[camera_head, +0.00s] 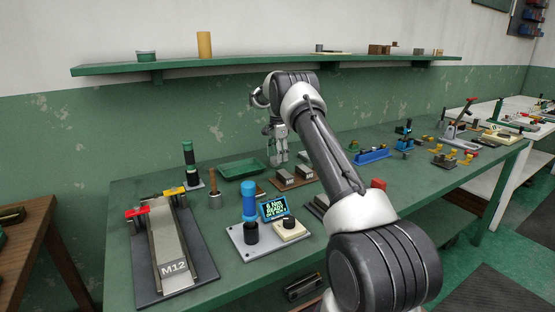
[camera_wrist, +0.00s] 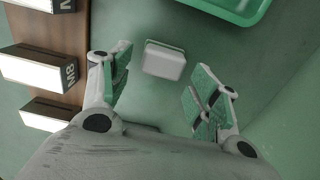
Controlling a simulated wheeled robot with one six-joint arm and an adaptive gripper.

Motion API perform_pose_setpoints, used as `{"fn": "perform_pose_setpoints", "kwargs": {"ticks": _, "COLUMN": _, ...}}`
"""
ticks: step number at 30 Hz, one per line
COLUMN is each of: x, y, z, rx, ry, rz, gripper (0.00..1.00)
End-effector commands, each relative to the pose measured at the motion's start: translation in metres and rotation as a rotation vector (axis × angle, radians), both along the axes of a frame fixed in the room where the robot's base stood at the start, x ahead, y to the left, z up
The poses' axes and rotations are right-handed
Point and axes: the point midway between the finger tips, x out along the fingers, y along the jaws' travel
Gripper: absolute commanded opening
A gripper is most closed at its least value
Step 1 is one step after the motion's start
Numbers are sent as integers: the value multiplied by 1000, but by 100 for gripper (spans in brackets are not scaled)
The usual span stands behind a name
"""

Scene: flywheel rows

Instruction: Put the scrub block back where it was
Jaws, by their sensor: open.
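A small pale grey-white block (camera_wrist: 164,60), which looks like the scrub block, lies on the green bench top in the wrist view. My gripper (camera_wrist: 162,78) is open, with one finger to the left of the block and the other to its right. The fingers do not appear to touch it. In the head view my gripper (camera_head: 278,158) points down over the back of the bench, between the green tray and the wooden board. I cannot make out the block in that view.
A green tray (camera_head: 225,175) lies left of my gripper; its corner shows in the wrist view (camera_wrist: 240,16). A wooden board (camera_wrist: 72,85) with several labelled blocks stands close on the left there. A shelf (camera_head: 270,62) runs above the bench.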

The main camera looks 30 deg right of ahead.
Motion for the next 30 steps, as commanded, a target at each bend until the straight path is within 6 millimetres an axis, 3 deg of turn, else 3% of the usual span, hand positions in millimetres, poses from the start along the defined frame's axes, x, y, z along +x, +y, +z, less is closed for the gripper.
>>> {"fn": "perform_pose_setpoints", "kwargs": {"ticks": 9, "x": 1, "y": 0, "z": 72, "rx": -1, "ry": -5, "rz": 0, "gripper": 62}}
{"fn": "perform_pose_setpoints", "kwargs": {"ticks": 20, "x": -7, "y": 6, "z": 123, "rx": -3, "ry": -14, "rz": 43, "gripper": 62}}
{"fn": "perform_pose_setpoints", "kwargs": {"ticks": 23, "x": -25, "y": 19, "z": 161, "rx": -10, "ry": -39, "rz": 134, "gripper": 62}}
{"fn": "perform_pose_setpoints", "kwargs": {"ticks": 25, "x": -48, "y": 32, "z": 196, "rx": -18, "ry": -62, "rz": 231, "gripper": 62}}
{"fn": "perform_pose_setpoints", "kwargs": {"ticks": 30, "x": -126, "y": 66, "z": 265, "rx": -46, "ry": -120, "rz": 490, "gripper": 62}}
